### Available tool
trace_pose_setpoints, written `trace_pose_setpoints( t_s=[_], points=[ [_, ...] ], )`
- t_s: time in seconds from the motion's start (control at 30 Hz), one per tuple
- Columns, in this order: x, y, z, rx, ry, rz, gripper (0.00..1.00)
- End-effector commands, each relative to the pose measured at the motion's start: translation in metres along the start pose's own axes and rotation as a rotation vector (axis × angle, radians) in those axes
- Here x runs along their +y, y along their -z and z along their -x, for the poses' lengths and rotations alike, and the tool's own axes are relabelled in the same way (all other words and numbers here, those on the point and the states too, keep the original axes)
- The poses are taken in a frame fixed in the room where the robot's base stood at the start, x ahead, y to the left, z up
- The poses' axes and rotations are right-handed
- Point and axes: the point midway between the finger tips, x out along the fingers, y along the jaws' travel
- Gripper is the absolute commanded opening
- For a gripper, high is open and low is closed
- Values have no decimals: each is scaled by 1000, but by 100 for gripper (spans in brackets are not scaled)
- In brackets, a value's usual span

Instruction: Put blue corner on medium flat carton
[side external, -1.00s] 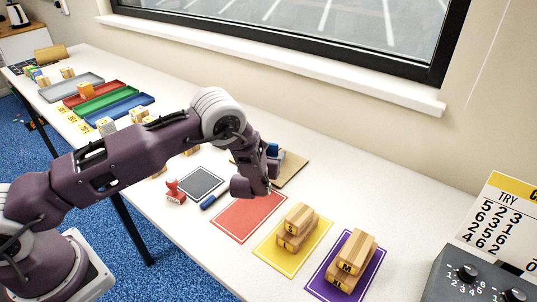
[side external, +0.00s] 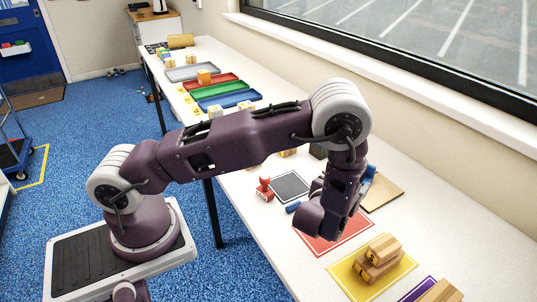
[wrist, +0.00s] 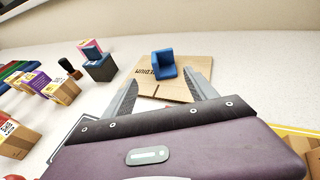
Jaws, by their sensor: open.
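The blue corner (wrist: 164,66) is an L-shaped piece. In the wrist view it appears to rest on the tan flat carton (wrist: 182,92), towards its far side. Printed lettering on the carton shows beside the corner, partly covered. In the side view the carton (side external: 384,192) lies on the table behind my wrist, and the corner (side external: 369,173) is partly hidden. My gripper (wrist: 162,78) is open and empty, its two fingers spread in front of the corner with a gap between.
A red mat (side external: 330,240) lies below my wrist. A yellow mat (side external: 347,271) holds stacked wooden blocks. A red stamp (side external: 264,188) stands beside a dark pad (side external: 290,186). In the wrist view, a dark box (wrist: 100,68) and several small cartons stand left. Table right of the flat carton is clear.

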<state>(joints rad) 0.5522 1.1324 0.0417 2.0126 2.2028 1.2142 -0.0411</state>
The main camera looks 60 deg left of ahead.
Motion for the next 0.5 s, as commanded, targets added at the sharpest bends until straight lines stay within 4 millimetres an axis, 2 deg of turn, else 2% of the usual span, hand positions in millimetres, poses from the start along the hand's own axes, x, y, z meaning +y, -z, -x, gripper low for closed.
trace_pose_setpoints(
  t_s=[0.07,0.13,0.17,0.2,0.23,0.27,0.3,0.37,0.4,0.43,0.5],
  points=[
    [23,-33,6,-28,-93,95,66],
    [65,-76,24,-58,-248,260,66],
    [87,-93,36,-69,-327,349,66],
    [116,-112,57,-78,-434,478,66],
    [137,-122,75,-82,-513,579,66],
    [156,-130,94,-82,-589,686,66],
    [179,-136,122,-78,-688,837,66],
    [203,-136,168,-58,-823,1081,66],
    [212,-132,198,-34,-904,1256,66],
    [215,-129,221,-13,-956,1390,66],
    [208,-119,269,57,-1048,1709,66]
  ],
)
